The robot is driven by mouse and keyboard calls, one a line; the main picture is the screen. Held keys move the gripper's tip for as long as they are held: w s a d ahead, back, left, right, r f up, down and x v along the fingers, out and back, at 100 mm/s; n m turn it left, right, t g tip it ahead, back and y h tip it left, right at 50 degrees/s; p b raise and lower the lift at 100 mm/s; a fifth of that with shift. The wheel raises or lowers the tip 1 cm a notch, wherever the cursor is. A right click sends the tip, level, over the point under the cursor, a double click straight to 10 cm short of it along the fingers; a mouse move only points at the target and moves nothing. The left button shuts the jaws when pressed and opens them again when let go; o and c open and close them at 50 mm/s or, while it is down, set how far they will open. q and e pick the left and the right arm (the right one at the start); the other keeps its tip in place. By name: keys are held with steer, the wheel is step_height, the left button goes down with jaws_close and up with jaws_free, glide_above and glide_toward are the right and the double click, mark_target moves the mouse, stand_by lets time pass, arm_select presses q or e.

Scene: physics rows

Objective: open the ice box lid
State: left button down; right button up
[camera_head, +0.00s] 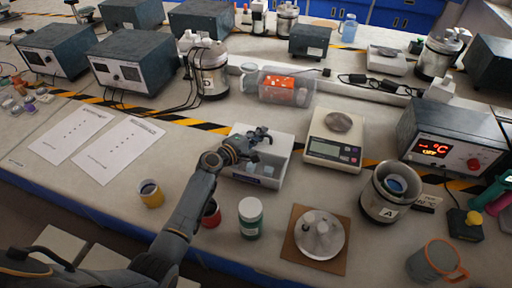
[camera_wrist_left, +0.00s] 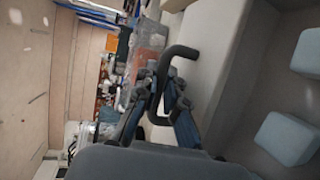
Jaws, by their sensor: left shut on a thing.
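The ice box (camera_head: 283,166) is a white box in the middle of the bench, with pale bluish blocks showing at its near side. My left gripper (camera_head: 262,135) is over the box and shut on a dark handle. In the left wrist view the black bent handle (camera_wrist_left: 181,51) lies between the fingers of my left gripper (camera_wrist_left: 166,100), beside a white panel. Pale blue blocks (camera_wrist_left: 285,138) show beyond that panel. The gripper and arm hide part of the box, and I cannot tell the lid's exact angle. My right gripper is not in view.
A scale (camera_head: 335,140) stands right of the box. A clear bin with orange contents (camera_head: 285,88) is behind it. A yellow cup (camera_head: 150,194), a red cup (camera_head: 211,214) and a green jar (camera_head: 250,218) stand in front, near my left arm. A metal canister (camera_head: 385,195) is farther right.

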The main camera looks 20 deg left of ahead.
arm_select(q)
steer(key=c, duration=1.7)
jaws_free()
steer(key=v, duration=1.2)
